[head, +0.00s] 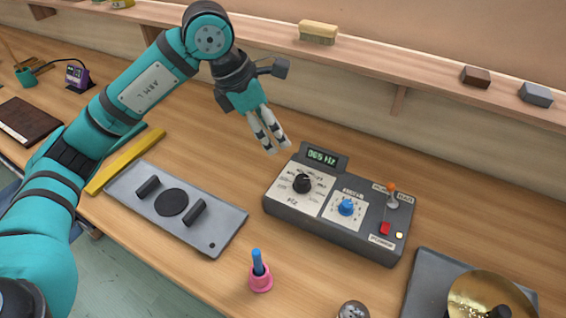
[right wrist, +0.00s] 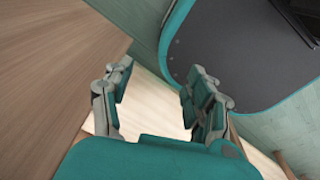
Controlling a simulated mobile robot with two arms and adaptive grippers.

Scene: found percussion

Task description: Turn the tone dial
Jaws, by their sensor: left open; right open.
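A dark grey control box (head: 335,207) sits on the bench, right of centre in the head view. Its black dial (head: 302,183) stands on a pale panel marked Hz. A blue knob (head: 346,207) is on a second pale panel to its right. A small green display (head: 322,157) at the back seems to read 065 Hz. My left gripper (head: 278,143) is open and empty, above and up-left of the box, fingers pointing down, apart from the dial. My right gripper (right wrist: 157,88) is open with nothing between its fingers; it is outside the head view.
The box also has an orange-tipped lever (head: 391,190) and a red switch (head: 385,228). A grey plate with handles (head: 215,240) lies left, a pink cup with a blue stick (head: 260,278) in front, a brass cymbal (head: 485,290) front right. A shelf (head: 400,80) runs behind.

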